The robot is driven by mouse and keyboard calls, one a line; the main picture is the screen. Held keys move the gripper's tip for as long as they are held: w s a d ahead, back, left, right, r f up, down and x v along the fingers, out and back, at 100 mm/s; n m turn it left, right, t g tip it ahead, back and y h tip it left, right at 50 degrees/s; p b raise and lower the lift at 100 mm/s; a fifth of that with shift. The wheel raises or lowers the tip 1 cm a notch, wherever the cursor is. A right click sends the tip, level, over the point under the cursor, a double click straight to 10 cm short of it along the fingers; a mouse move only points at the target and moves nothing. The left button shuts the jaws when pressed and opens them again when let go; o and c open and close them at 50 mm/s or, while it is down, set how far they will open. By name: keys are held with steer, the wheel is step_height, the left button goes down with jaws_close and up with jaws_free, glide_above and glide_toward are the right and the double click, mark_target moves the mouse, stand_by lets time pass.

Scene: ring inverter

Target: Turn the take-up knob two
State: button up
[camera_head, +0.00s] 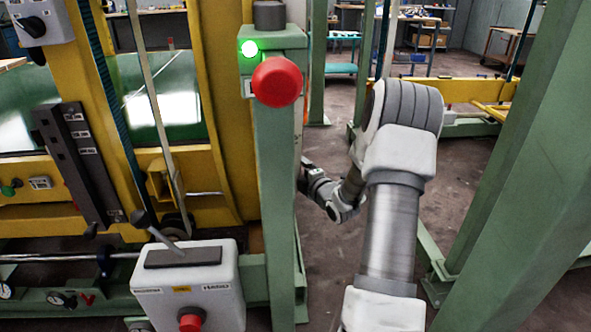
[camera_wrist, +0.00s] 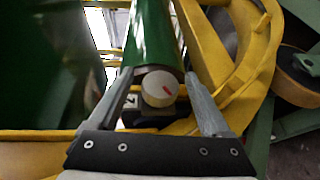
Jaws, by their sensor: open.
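In the wrist view a round cream knob (camera_wrist: 159,88) with a red mark on its face sits on a dark block below a green cylinder. My gripper (camera_wrist: 158,77) is open, with one finger on each side of the knob. I see space beside the knob, and cannot tell how deep the fingers reach. In the head view my arm reaches down behind the green post, which hides my gripper and the knob.
A green post (camera_head: 275,200) with a red button (camera_head: 277,82) and a lit green lamp (camera_head: 249,48) stands beside my arm. A white control box (camera_head: 188,285) with a lever is at lower left. Another green beam (camera_head: 520,180) is at right. A yellow frame (camera_wrist: 262,50) curves right of the knob.

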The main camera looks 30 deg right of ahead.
steer(key=shift+c, duration=0.4)
jaws_close()
steer(key=shift+r+p, duration=0.15)
steer(key=shift+p, duration=0.3)
steer(key=shift+r+g+p, duration=0.1)
steer(key=shift+g+p, duration=0.2)
steer(key=shift+g, duration=0.1)
steer(key=m+g+p, duration=0.1)
steer(key=g+p, duration=0.1)
steer(key=p, duration=0.3)
steer(key=shift+r+g+y, duration=0.1)
steer(key=shift+g+y, duration=0.2)
steer(key=g+p, duration=0.1)
steer(key=p, duration=0.3)
steer(key=shift+m, duration=0.4)
steer(key=shift+g+p, duration=0.3)
steer(key=shift+g, duration=0.1)
steer(key=shift+f+y+p, duration=0.3)
steer(key=shift+f+p, duration=0.1)
steer(key=shift+p, duration=0.1)
